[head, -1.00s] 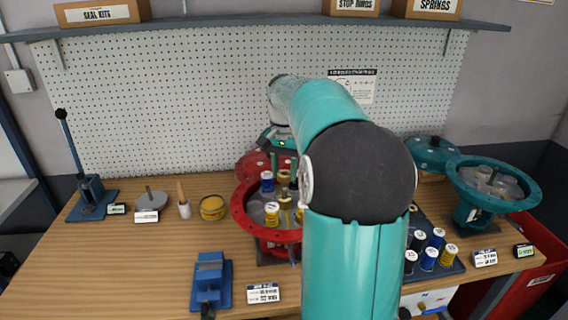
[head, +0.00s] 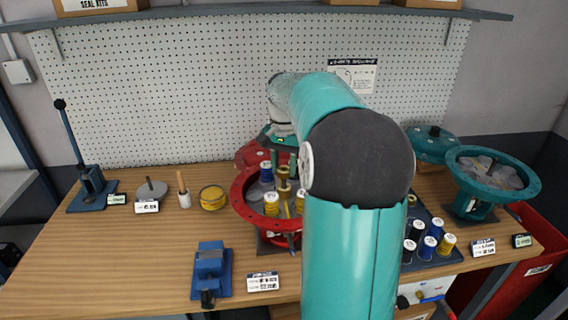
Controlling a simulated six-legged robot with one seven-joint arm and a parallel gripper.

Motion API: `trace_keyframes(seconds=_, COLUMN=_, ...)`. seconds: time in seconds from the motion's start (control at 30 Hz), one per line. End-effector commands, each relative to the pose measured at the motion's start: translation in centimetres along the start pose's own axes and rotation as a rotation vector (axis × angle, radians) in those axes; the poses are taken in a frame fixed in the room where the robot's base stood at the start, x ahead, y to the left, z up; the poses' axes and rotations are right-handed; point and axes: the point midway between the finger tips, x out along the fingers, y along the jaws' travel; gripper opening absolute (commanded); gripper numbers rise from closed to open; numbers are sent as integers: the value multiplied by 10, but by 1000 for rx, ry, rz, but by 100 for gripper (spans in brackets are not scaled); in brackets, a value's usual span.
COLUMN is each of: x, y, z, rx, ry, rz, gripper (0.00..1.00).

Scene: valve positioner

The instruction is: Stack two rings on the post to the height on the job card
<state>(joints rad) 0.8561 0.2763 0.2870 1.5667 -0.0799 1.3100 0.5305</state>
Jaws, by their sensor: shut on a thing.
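My own arm hides the housing's right side. The printed card (head: 352,76) on the pegboard is too small to read.
A tray (head: 440,262) of blue, black, white and yellow pieces sits to the right. A teal housing (head: 493,172) stands behind it. The left front bench is clear.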

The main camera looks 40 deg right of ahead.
Motion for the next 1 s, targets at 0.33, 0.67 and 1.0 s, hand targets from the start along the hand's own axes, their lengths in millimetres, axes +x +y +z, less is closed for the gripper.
trace_keyframes(seconds=0.33, x=10, y=0, z=0, rx=-1, ry=-1, rz=0, gripper=10)
trace_keyframes(seconds=0.67, x=18, y=0, z=0, rx=-1, ry=-1, rz=1, gripper=10)
trace_keyframes(seconds=1.0, x=28, y=0, z=0, rx=-1, ry=-1, rz=0, gripper=10)
